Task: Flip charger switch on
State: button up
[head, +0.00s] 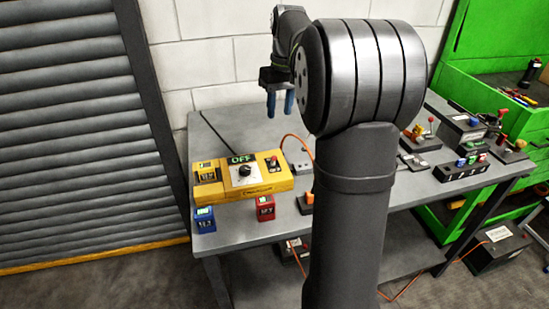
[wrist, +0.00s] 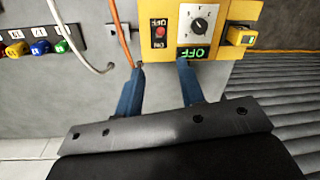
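The yellow charger (head: 262,188) sits on the grey table. Its green-on-dark display (head: 240,159) reads OFF, with a black dial (head: 245,171) below it. The charger switch (head: 272,162) is a small red part on a dark plate at the right of its top; it also shows in the wrist view (wrist: 160,31) next to the dial. My gripper (head: 280,104) hangs with blue fingers down, above and behind the charger. In the wrist view my gripper (wrist: 160,67) is open and empty, its fingertips apart near the charger's edge on the switch and display side.
A blue battery (head: 205,220) and a red battery (head: 265,208) stand in front of the charger; a yellow one (head: 208,172) sits in its left end. An orange cable (wrist: 119,35) and a white cable (wrist: 77,45) run beside the charger. Other boxes crowd the table's right.

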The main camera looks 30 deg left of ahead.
aim_at(274, 156)
jog(key=f, duration=0.5)
jog(key=s+f, duration=0.1)
jog(key=f, duration=1.1)
jog(key=shift+s+a, duration=0.2)
jog(key=shift+a, duration=0.2)
grip_shut()
